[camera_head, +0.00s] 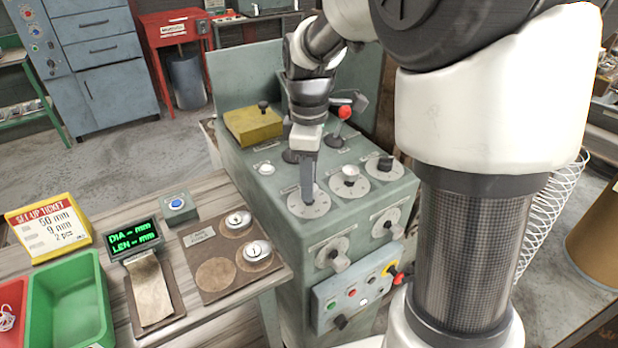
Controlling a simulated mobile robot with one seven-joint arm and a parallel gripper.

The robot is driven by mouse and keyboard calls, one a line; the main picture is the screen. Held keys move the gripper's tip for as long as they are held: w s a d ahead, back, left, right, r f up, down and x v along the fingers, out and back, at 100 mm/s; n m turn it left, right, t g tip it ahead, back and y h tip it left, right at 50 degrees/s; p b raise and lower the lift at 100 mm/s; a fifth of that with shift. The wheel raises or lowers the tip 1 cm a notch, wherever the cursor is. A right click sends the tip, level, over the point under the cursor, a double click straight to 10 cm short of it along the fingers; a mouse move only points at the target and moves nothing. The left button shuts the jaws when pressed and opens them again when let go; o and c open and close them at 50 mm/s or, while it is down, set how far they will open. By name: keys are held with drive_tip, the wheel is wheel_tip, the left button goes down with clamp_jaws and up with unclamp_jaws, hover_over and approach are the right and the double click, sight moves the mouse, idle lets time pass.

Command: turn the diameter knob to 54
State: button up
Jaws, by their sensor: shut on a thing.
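The spring coiler (252,175) is a grey-green cabinet in the middle of the head view. Its top carries three dials in a row along the front. My gripper (307,197) points down at the left dial (318,209) and is shut on its knob, which is mostly hidden by the fingers.
A set-up ticket (48,228) reads 50 mm, 9 mm, 2 pcs. A green display (133,239) shows DIA and LEN without numbers. A red-knobbed lever (345,113) and a yellow block (253,124) stand on the coiler behind my gripper. A button panel (352,292) is below.

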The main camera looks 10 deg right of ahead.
drive_tip(key=m+p, duration=0.1)
drive_tip(key=m, duration=0.4)
drive_tip(key=shift+r, duration=0.1)
drive_tip(key=m+p, duration=0.1)
drive_tip(key=m, duration=0.3)
drive_tip(key=shift+m, duration=0.3)
drive_tip(key=m+p, duration=0.1)
drive_tip(key=m, duration=0.3)
drive_tip(key=shift+m, duration=0.3)
drive_tip(key=shift+m+p, duration=0.7)
drive_tip(key=shift+m, duration=1.5)
drive_tip(key=o, duration=1)
drive_tip(key=shift+o, duration=0.2)
wheel_tip(320, 180, up, 17)
drive_tip(key=p, duration=0.1)
drive_tip(key=shift+r+p, duration=0.15)
drive_tip(key=shift+p, duration=0.15)
